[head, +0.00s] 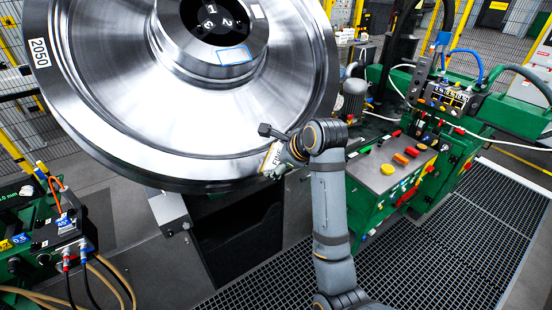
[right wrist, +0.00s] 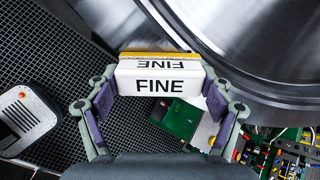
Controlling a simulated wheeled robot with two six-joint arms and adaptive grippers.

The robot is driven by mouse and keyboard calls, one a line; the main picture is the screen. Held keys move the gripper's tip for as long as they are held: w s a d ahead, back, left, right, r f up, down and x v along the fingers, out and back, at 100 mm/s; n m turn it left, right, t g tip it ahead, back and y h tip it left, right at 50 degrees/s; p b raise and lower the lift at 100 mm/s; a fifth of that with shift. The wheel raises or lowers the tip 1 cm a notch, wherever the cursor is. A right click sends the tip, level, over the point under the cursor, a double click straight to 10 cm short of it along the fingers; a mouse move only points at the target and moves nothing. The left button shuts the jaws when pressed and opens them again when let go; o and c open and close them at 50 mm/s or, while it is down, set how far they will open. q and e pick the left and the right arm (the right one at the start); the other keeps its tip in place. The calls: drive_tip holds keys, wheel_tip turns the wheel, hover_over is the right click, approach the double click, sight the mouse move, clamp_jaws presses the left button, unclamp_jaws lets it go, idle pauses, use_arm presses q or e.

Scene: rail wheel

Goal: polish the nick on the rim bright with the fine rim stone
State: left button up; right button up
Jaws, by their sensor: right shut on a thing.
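The large bright steel rail wheel (head: 110,60) stands tilted across the upper left of the head view. Its rim and face also fill the upper right of the right wrist view (right wrist: 265,40). My right gripper (head: 283,164) is shut on the fine rim stone (head: 271,158), a white block marked FINE with an orange-yellow edge. In the right wrist view the stone (right wrist: 158,84) sits crosswise between the two fingers, its orange-yellow side towards the wheel. It is at the wheel's lower right rim; I cannot tell if it touches. I cannot make out the nick. My left gripper is not in view.
A green control panel (head: 385,200) with coloured buttons stands right of my right arm. Green machinery with hoses (head: 450,100) is behind it. Dark floor grating (head: 440,260) lies at lower right.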

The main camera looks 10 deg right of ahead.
drive_tip(key=d, duration=0.1)
drive_tip(key=w+d, duration=0.1)
drive_tip(key=d, duration=0.1)
idle(0.4)
drive_tip(key=v, duration=0.8)
drive_tip(key=shift+w, duration=0.1)
idle(0.4)
drive_tip(key=x, duration=0.6)
drive_tip(key=shift+b, duration=0.35)
drive_tip(key=shift+x, duration=1)
